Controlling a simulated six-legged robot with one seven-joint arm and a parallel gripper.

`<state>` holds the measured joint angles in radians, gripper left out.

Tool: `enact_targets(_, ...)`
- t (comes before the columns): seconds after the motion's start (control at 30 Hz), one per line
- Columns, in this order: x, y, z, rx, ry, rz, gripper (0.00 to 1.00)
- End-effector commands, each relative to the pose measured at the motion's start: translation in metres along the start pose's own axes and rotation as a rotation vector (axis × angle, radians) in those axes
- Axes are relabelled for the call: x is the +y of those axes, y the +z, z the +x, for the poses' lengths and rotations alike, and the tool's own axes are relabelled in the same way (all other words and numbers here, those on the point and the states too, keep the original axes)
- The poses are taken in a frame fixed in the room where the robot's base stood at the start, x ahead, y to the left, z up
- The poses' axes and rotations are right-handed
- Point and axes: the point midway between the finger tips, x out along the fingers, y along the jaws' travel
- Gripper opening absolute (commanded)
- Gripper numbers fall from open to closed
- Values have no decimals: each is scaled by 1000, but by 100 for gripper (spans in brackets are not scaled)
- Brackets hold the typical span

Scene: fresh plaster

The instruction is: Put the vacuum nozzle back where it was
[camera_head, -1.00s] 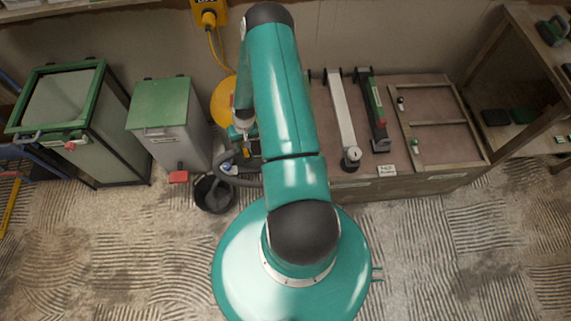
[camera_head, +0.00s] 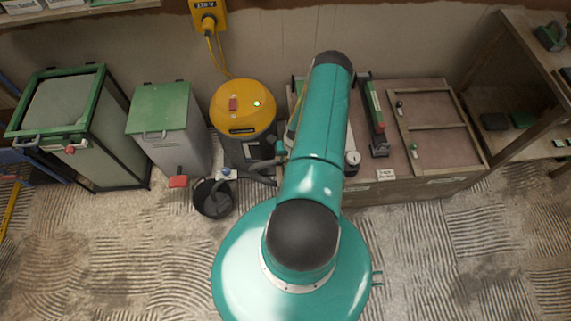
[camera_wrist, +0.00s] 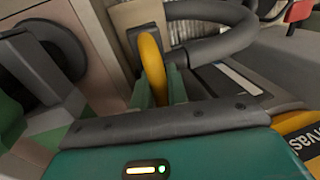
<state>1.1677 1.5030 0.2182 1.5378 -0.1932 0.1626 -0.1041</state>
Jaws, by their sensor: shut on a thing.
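My gripper (camera_wrist: 162,86) is shut on a yellow curved piece, seen between its green fingers in the wrist view. This looks like the grip of the vacuum nozzle (camera_wrist: 152,62), but the nozzle's head is not clearly visible. A dark grey hose (camera_wrist: 228,40) curves from behind the yellow piece to the right. In the head view, the yellow-topped vacuum (camera_head: 243,104) stands against the wall, left of my arm. The hose (camera_head: 257,172) runs along its front toward my gripper, which is mostly hidden by the arm.
A black bucket (camera_head: 213,198) stands on the floor before the vacuum. A grey bin with a green lid (camera_head: 160,107) and a larger green-framed bin (camera_head: 66,100) stand left. A low wooden cabinet (camera_head: 425,178) lies right of the vacuum. The patterned floor in front is clear.

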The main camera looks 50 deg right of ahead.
Motion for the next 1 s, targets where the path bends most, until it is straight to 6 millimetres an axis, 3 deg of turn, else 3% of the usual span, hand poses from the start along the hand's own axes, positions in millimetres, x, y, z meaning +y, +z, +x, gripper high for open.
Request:
enact_targets(0.4, 9, 0, 47, 0, 0, -1, 0)
enact_targets(0.77, 10, -1, 50, 1, 0, -1, 0)
enact_targets(0.8, 10, -1, 50, 1, 0, 0, 18)
enact_targets(0.9, 10, -1, 50, 1, 0, -1, 37)
enact_targets(1.0, 10, 0, 50, 1, 1, -1, 37)
